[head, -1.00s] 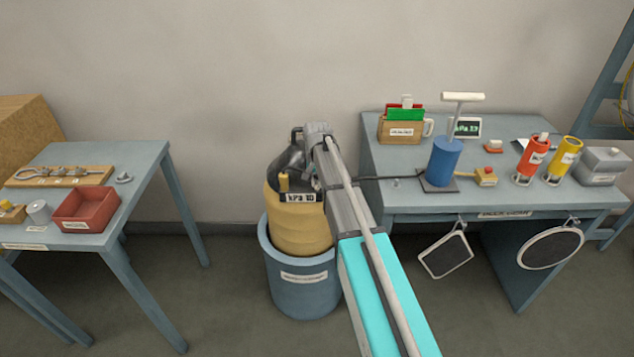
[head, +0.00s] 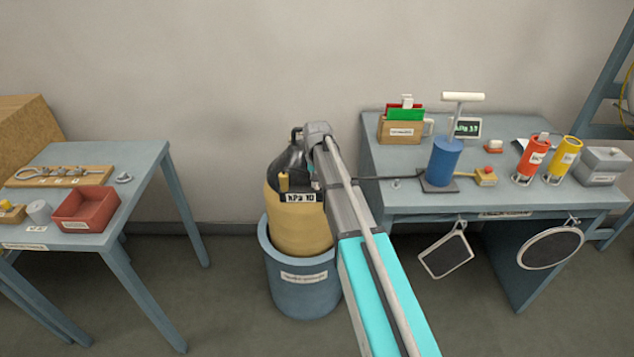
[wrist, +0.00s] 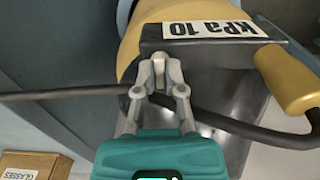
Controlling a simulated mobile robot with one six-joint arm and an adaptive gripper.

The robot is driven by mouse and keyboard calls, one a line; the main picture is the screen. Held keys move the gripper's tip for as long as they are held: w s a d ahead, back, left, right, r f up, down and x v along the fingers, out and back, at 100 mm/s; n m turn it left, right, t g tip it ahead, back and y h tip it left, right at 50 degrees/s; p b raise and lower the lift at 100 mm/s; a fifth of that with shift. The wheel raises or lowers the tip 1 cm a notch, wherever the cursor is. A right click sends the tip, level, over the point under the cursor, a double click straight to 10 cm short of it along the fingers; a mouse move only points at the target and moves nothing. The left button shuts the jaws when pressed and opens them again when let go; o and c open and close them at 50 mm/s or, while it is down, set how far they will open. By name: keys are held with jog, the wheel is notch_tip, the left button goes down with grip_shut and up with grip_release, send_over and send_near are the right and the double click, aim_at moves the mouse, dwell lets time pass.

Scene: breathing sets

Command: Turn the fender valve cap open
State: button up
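The fender is a yellow bag (head: 298,222) with a dark top (head: 288,160). It stands upright in a blue-grey bin, with a black "kPa 10" plate (head: 301,196) near its top. The plate also shows close up in the wrist view (wrist: 215,31). My gripper (wrist: 159,72) is at the edge of this plate. Its two fingers are close together around a small pale grey piece (wrist: 159,64), which looks like the valve cap. The cap's turn angle cannot be told. In the head view my arm hides most of the gripper and the cap.
A black hose (wrist: 60,93) crosses behind my fingers. A yellow post (wrist: 285,77) stands beside the plate. The bin (head: 303,290) stands between a left table (head: 140,170) and a right bench (head: 400,203). The bench holds a blue pump (head: 445,160) and a small gauge (head: 467,127).

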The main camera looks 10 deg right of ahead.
jog(key=o, duration=0.4)
jog(key=shift+m, duration=0.4)
jog(key=m, duration=0.5)
notch_tip(320, 180, up, 14)
jog(key=p, duration=1.4)
jog(key=s+f+n+b, duration=0.2)
jog(key=s+f+b, duration=0.1)
jog(key=s, duration=0.5)
jog(key=s+f+n+b, duration=0.3)
jog(key=s, duration=0.6)
jog(key=s+a+f+n+b, duration=0.1)
jog(key=s+f+n+b, duration=0.2)
jog(key=s, duration=0.6)
jog(key=shift+s+f, duration=0.15)
